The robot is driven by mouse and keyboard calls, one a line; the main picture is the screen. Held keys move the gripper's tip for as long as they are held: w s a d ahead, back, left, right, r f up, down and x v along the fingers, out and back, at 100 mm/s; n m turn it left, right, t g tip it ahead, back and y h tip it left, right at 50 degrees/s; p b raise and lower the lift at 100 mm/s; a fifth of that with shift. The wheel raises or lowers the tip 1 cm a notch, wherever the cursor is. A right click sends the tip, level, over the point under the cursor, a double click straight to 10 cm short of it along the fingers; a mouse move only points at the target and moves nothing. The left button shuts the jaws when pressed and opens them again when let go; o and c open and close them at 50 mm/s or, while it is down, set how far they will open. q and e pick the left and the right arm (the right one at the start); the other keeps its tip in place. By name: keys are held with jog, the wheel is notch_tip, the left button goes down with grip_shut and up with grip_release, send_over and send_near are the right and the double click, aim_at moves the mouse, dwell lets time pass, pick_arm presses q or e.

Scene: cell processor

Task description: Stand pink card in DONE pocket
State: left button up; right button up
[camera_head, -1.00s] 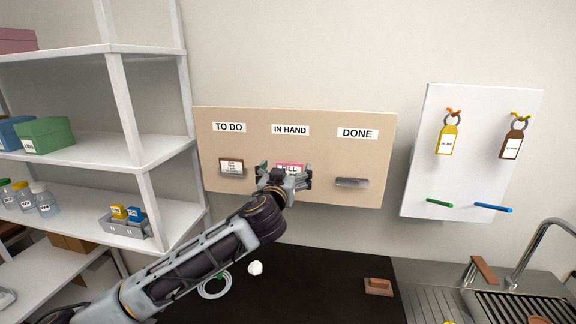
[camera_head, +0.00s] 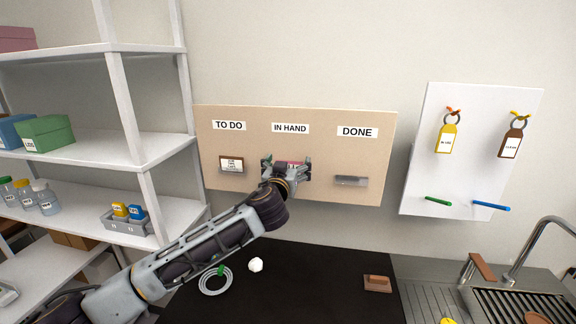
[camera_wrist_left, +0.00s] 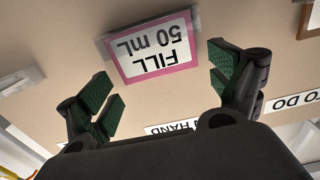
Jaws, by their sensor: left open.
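The pink card (camera_wrist_left: 153,50) reads "FILL 50 mL" and stands in the pocket under IN HAND on the tan board (camera_head: 335,118). In the head view my gripper mostly covers it. My left gripper (camera_head: 287,166) is open in front of the card. In the left wrist view its green-padded fingers (camera_wrist_left: 168,88) are spread on either side of the card, with gaps between pads and card. The DONE pocket (camera_head: 351,181) is a small metal ledge under the DONE label (camera_head: 357,132) and looks empty. My right gripper is not in view.
A brown-edged card (camera_head: 231,164) stands in the TO DO pocket. Right of the board is a white panel (camera_head: 470,150) with hanging tags and pegs. A white shelf (camera_head: 150,150) stands left. The dark counter below holds a coiled tube (camera_head: 215,283) and a brown block (camera_head: 377,284).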

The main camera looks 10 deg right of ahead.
pick_arm(q)
jog(key=shift+s+a+r, duration=0.1)
jog(key=shift+s, duration=0.05)
jog(key=c, duration=1.4)
grip_shut()
